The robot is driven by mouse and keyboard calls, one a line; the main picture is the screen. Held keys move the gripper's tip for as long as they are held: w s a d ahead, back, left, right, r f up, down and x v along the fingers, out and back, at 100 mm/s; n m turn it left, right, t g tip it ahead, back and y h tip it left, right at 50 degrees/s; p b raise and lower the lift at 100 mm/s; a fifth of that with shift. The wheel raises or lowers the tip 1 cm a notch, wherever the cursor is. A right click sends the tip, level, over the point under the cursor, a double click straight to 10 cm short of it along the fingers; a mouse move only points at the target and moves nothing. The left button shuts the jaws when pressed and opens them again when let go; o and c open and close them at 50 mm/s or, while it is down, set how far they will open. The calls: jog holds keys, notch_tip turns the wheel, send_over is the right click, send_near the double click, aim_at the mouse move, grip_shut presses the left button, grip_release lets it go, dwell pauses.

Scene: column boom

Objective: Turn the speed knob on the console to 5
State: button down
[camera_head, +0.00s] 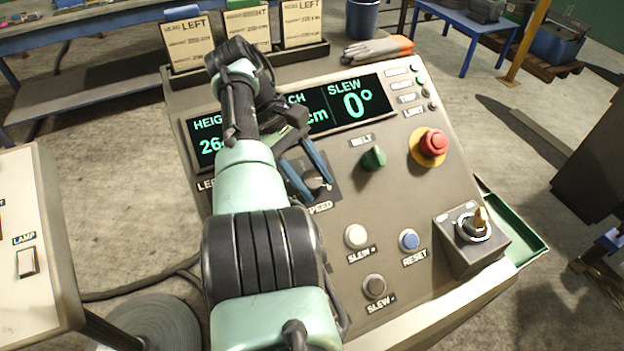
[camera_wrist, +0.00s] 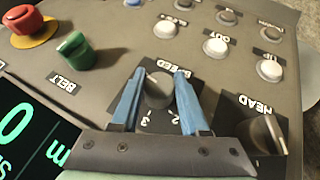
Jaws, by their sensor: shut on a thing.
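The speed knob (camera_wrist: 158,90) is a round dark grey knob on the sloping console (camera_head: 330,215). In the wrist view it sits between the two blue fingers of my gripper (camera_wrist: 159,77), which is shut on it. The SPEED label shows upside down there, with the numerals 2 and 3 on the side toward my gripper. Which number the knob points to cannot be read. In the head view, my gripper (camera_head: 310,182) comes down over the dial, and the knob is mostly hidden between the fingers.
A green BELT knob (camera_head: 373,157) and a red emergency button (camera_head: 433,143) stand to the right. The HEAD knob (camera_wrist: 268,132) is close by in the wrist view. The display (camera_head: 350,105) reads SLEW 0°.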

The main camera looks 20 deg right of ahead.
jog(key=shift+f, duration=0.1)
jog(key=shift+c, duration=2.1)
grip_release()
jog(key=shift+r, duration=0.2)
